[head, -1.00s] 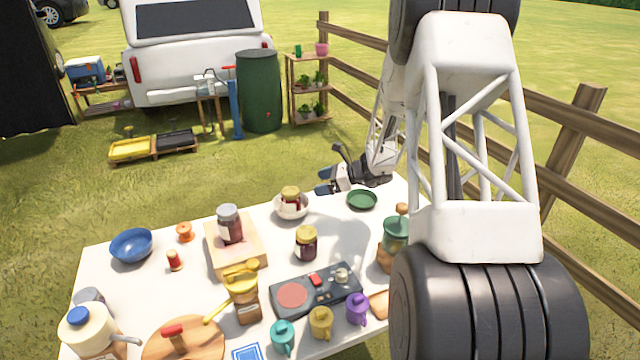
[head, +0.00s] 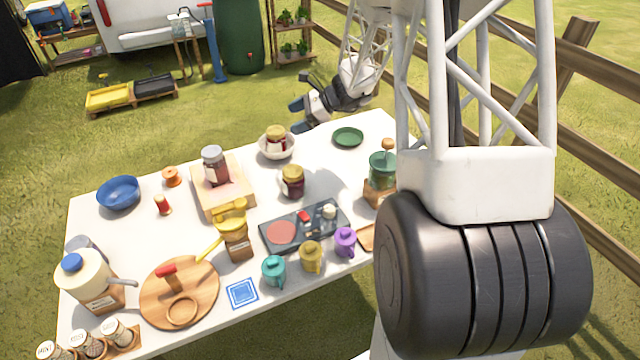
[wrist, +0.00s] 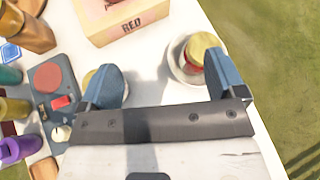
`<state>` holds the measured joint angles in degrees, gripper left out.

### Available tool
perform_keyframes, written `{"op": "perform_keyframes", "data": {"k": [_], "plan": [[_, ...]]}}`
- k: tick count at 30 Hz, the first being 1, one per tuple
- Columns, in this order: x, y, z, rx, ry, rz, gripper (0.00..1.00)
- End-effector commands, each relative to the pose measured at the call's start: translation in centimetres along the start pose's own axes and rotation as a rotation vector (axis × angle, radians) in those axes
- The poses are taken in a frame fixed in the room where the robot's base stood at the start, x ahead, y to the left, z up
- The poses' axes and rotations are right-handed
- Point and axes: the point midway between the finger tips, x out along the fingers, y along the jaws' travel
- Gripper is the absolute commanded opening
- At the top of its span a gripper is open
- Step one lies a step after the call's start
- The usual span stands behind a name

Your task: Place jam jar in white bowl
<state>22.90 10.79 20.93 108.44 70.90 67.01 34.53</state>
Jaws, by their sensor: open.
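A jam jar with a yellow lid and red contents (head: 276,135) sits inside the white bowl (head: 277,154) at the table's back edge. The jar (wrist: 203,44) and bowl (wrist: 179,70) also show in the wrist view, partly hidden by the right finger. My gripper (head: 298,115) is open and empty, above and just beyond the bowl; its blue fingers (wrist: 162,75) are spread apart in the wrist view. A second yellow-lidded jar of dark jam (head: 292,182) stands on the table, and a grey-lidded jar (head: 214,167) stands on a wooden box (head: 221,199).
A green plate (head: 348,137) lies right of the bowl. A green canister (head: 382,170), a hotplate (head: 304,227) and several small coloured pots stand to the right and front. A blue bowl (head: 119,194) is at the left. White tabletop between bowl and plate is clear.

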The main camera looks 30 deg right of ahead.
Motion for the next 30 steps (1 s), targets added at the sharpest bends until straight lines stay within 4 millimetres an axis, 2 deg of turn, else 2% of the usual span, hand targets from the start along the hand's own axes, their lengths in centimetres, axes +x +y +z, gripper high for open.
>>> {"op": "perform_keyframes", "data": {"k": [1, 6, 15, 21, 30], "plan": [[-0.1, 1.1, 1.6, -0.044, 0.019, 0.021, 0.89], [-0.3, 5.0, 5.4, -0.194, 0.088, 0.101, 0.89], [-1.4, 12.2, 10.9, -0.464, 0.206, 0.24, 0.89], [-2.4, 17.1, 13.7, -0.647, 0.282, 0.329, 0.89], [-4.4, 24.2, 16.7, -0.922, 0.392, 0.464, 0.89]]}}
